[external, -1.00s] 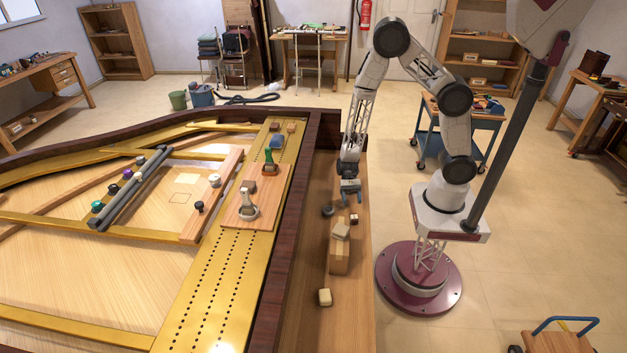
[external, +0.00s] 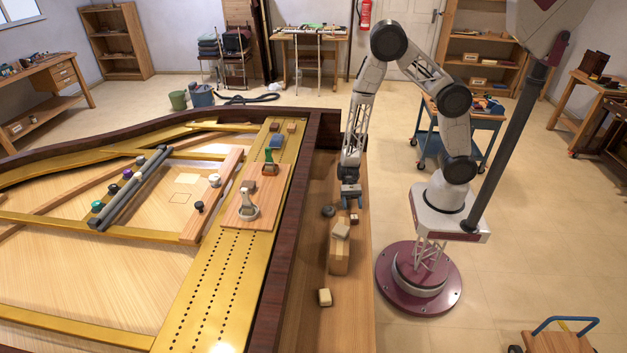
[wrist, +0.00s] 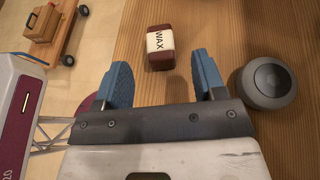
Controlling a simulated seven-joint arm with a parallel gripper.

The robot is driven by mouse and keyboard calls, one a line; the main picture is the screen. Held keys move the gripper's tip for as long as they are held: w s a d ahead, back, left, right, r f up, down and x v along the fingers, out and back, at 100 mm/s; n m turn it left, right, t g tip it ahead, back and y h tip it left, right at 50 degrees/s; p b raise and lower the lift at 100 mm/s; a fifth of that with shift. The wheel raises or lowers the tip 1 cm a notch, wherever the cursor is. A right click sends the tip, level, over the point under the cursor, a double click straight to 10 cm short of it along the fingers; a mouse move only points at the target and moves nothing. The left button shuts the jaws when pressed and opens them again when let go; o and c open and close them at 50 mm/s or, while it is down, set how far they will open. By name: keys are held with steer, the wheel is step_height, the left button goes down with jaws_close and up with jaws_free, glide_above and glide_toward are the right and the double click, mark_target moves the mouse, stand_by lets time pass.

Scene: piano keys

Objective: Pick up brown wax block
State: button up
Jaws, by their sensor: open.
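The brown wax block (wrist: 160,47), with a white band reading WAX, lies on the wooden shelf beside the piano. In the external view it is a small block (external: 354,218) just in front of my gripper (external: 350,203). In the wrist view my gripper (wrist: 162,76) is open and empty. The block sits just beyond the fingertips, roughly in line with the gap between them. I cannot tell the height of the fingers above the shelf.
A dark grey round object (wrist: 268,83) stands close to the right finger; it also shows in the external view (external: 328,211). Another pale block (external: 324,297) lies beyond bare shelf.

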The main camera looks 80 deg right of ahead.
mark_target(354, 216)
stand_by(0.3)
steer(key=shift+x, duration=2.6)
steer(key=shift+c, duration=0.3)
steer(key=c, duration=1)
steer(key=shift+o, duration=0.2)
steer(key=shift+r, duration=0.1)
steer(key=shift+r, duration=1.35)
steer(key=s+d+r, duration=0.1)
steer(key=s+d, duration=0.2)
steer(key=s, duration=0.4)
steer(key=s+d+r, duration=0.1)
steer(key=s+d, duration=0.2)
steer(key=s, duration=0.5)
steer(key=shift+w, duration=0.1)
